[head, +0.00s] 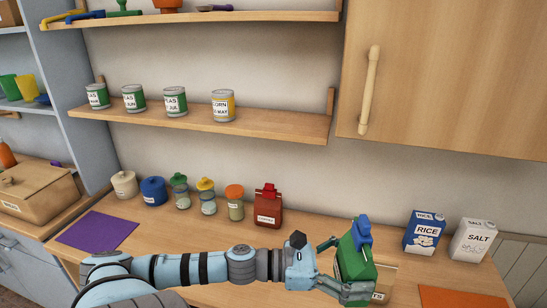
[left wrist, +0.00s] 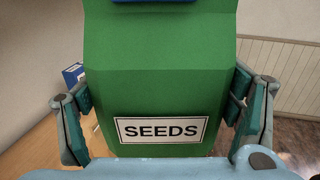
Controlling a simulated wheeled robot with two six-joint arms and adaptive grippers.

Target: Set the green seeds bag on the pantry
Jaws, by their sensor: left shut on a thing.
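The green seeds bag (head: 352,262) is held upright by my left gripper (head: 345,278) over the right half of the wooden counter in the head view. It has a blue clip on its top. In the left wrist view the bag (left wrist: 160,75) fills the middle, with its SEEDS label facing the camera. The fingers of my left gripper (left wrist: 160,110) press on both sides of it. The wooden counter (head: 300,243) runs along the wall, and a wooden shelf (head: 275,127) hangs above it. My right gripper is not in view.
A red bag (head: 268,207) and several jars stand along the back of the counter. The rice box (head: 424,233) and salt box (head: 472,240) stand at right. Several cans sit on the shelf. A purple mat (head: 97,231) and an orange mat (head: 461,297) lie on the counter.

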